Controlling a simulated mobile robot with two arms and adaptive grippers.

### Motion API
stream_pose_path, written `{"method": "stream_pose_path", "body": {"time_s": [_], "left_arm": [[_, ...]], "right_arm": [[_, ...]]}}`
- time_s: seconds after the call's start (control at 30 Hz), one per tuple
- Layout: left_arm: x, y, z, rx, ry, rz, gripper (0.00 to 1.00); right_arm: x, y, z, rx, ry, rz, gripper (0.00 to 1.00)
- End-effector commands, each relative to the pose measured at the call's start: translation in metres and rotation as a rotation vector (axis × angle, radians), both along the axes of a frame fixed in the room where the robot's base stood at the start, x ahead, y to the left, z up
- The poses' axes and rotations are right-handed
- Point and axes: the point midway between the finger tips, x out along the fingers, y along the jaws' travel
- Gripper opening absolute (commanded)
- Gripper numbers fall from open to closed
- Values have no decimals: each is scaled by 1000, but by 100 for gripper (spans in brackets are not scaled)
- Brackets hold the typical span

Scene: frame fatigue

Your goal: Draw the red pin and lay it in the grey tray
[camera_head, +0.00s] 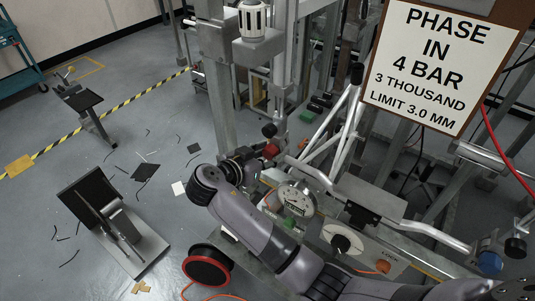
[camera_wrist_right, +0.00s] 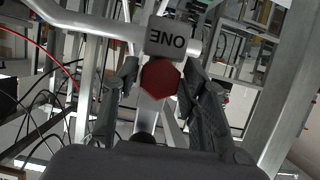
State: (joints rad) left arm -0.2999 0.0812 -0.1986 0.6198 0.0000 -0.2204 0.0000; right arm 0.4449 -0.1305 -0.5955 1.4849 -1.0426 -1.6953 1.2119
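The red pin shows in the right wrist view as a red hexagonal head (camera_wrist_right: 160,79) just under a grey block marked "ONE" (camera_wrist_right: 167,37). My right gripper (camera_wrist_right: 159,72) has one finger on each side of the head, with the fingers apart; I see no clear contact. In the head view the right gripper (camera_head: 262,158) is up at the steel frame, close beside the red head (camera_head: 271,150). The pin's shaft is hidden. I cannot make out the grey tray for certain. My left gripper is not in view.
A dial gauge (camera_head: 296,198) and a bent steel handle (camera_head: 405,222) stand near my right arm. A sign (camera_head: 440,65) reads "PHASE IN 4 BAR". A red-and-black reel (camera_head: 207,266) and a tipped stand (camera_head: 120,225) are on the floor, with scattered debris.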

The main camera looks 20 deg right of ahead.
Motion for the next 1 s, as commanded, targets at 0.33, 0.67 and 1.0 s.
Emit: {"method": "stream_pose_path", "body": {"time_s": [0.33,0.67,1.0], "left_arm": [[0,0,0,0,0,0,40],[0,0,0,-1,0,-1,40],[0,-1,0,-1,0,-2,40]], "right_arm": [[0,0,0,0,0,0,14],[0,0,0,-1,0,-1,19],[0,0,0,-1,0,-1,0]]}}
